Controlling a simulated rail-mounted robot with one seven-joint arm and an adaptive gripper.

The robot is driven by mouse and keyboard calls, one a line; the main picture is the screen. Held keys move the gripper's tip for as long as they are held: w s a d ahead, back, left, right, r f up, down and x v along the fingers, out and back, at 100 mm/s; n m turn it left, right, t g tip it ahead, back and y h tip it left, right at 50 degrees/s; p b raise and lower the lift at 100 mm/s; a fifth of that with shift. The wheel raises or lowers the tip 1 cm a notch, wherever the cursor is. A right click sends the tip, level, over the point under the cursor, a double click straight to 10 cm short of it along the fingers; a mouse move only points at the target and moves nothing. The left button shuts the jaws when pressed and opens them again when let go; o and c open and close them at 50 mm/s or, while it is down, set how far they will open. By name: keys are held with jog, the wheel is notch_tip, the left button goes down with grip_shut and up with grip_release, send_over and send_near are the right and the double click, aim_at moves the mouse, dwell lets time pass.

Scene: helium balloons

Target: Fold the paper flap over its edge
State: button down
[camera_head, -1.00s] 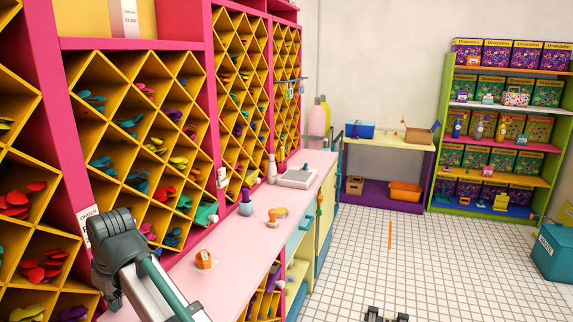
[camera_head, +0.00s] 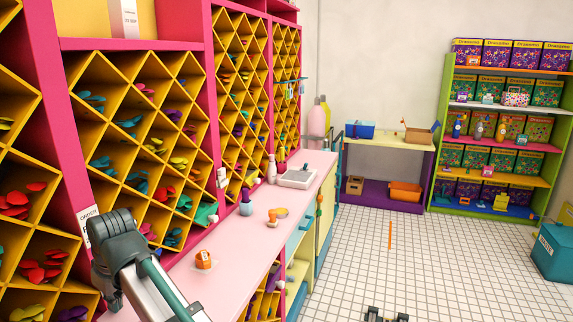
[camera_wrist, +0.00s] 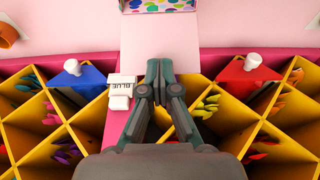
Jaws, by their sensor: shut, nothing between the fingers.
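In the wrist view, a pale pinkish-white paper flap (camera_wrist: 160,38) extends from a box or wrapping with a colourful dotted pattern (camera_wrist: 158,5) at the top edge, most of which is out of frame. My gripper (camera_wrist: 160,68) is shut and empty, with its dark fingertips together at the flap's near end. I cannot tell whether the fingertips touch the paper, and the fingers cover part of that end. The flap, the dotted wrapping and my gripper do not show in the head view.
Yellow diamond cubbies (camera_wrist: 40,125) with balloons lie below. An orange tape roll (camera_head: 203,260) is on the pink counter (camera_head: 235,250).

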aim_at(120, 317)
jog(key=shift+s+d+f, duration=0.15)
jog(key=shift+d+f, duration=0.05)
jog(key=shift+f, duration=0.3)
jog(key=shift+r, duration=0.1)
jog(key=shift+w+a+r+p, duration=0.1)
jog(key=shift+a+r+p, duration=0.05)
jog(key=shift+r+p, duration=0.95)
jog(key=shift+w+a+r+p, duration=0.1)
jog(key=shift+r+p, duration=0.55)
jog(key=shift+r, duration=0.85)
